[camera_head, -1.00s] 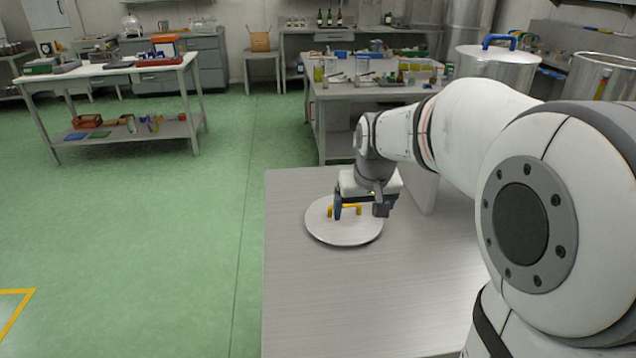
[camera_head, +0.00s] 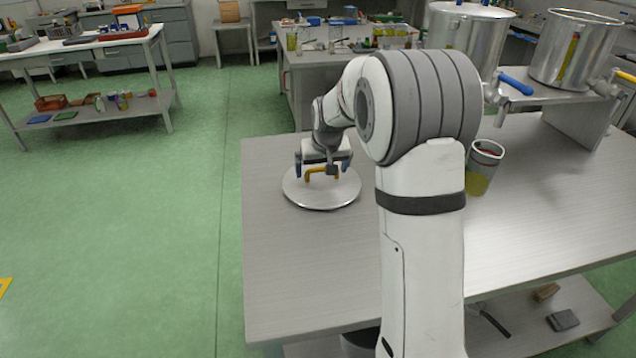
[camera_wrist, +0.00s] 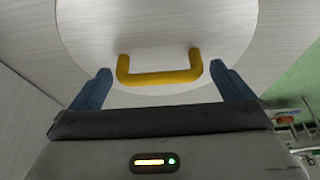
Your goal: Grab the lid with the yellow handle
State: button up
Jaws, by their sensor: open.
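The lid (camera_head: 312,196) is a round, flat metal disc lying on the grey table near its far left corner. Its yellow handle (camera_head: 309,174) is an upright bracket on top. My gripper (camera_head: 324,164) is open at the handle, with its blue fingers apart. In the wrist view the lid (camera_wrist: 160,30) fills the upper middle. The yellow handle (camera_wrist: 160,77) spans most of the gap between my two fingers (camera_wrist: 164,82), which sit to its left and right without visible contact.
The table (camera_head: 290,270) has free room in front of the lid. A cup with yellow-green contents (camera_head: 480,178) stands to the right. Two metal vats (camera_head: 466,35) stand at the back right on a raised stand. Open green floor (camera_head: 120,230) lies to the left.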

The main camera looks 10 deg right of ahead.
jog(key=shift+w+f, duration=0.25)
jog(key=shift+f, duration=0.3)
jog(key=shift+c, duration=0.2)
jog(key=shift+r, duration=0.1)
jog(key=c, duration=1)
